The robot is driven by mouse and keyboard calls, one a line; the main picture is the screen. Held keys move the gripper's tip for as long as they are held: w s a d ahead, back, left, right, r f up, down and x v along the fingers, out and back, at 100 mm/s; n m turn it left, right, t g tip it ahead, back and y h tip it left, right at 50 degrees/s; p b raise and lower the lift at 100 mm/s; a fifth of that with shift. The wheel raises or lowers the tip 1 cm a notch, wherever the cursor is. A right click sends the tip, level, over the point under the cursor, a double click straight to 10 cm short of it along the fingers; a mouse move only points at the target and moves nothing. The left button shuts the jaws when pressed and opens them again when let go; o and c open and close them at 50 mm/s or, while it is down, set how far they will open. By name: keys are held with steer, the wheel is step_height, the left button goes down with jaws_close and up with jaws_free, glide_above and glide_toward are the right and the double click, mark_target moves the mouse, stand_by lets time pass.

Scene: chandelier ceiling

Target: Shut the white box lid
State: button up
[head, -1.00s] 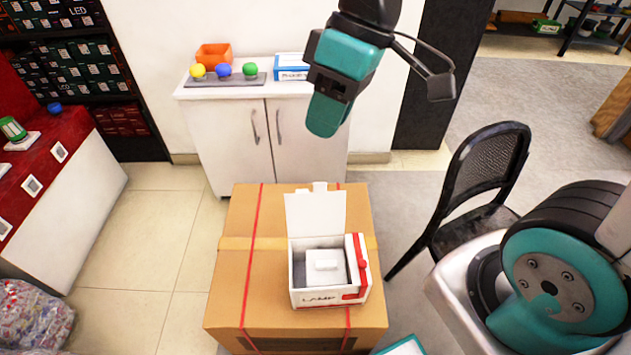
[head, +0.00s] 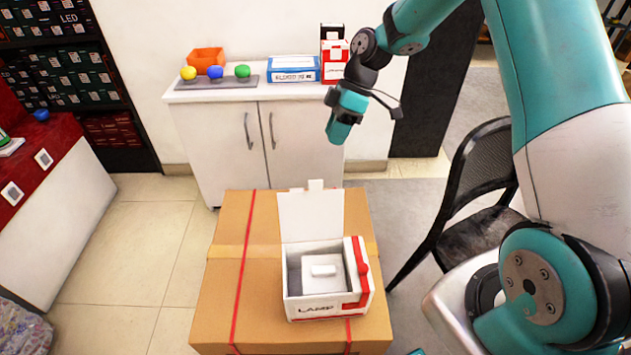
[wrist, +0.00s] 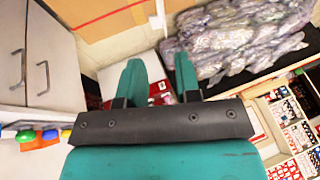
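The white box (head: 330,305) marked LAMP, with a red stripe and red trim on its right side, sits on a large cardboard box. Its white lid (head: 310,217) stands up from the back edge, open, with a small tab on top. A white block with a raised handle (head: 323,270) lies inside. My gripper (head: 338,133) hangs in the air above and behind the lid, in front of the cabinet, apart from the box. In the wrist view my gripper (wrist: 160,78) shows two teal fingers spread with a gap and nothing between them.
The cardboard box (head: 225,290) has red straps. Behind it is a white cabinet (head: 255,150) carrying an orange bin, coloured balls, a blue-white box (head: 293,69) and a red-white box (head: 334,65). A black chair (head: 470,200) stands to the right. Floor is free at left.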

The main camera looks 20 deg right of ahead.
mark_target(315, 181)
steer(key=x, duration=1.2)
steer(key=shift+s+a+f, duration=0.1)
steer(key=shift+f, duration=0.2)
jaws_close()
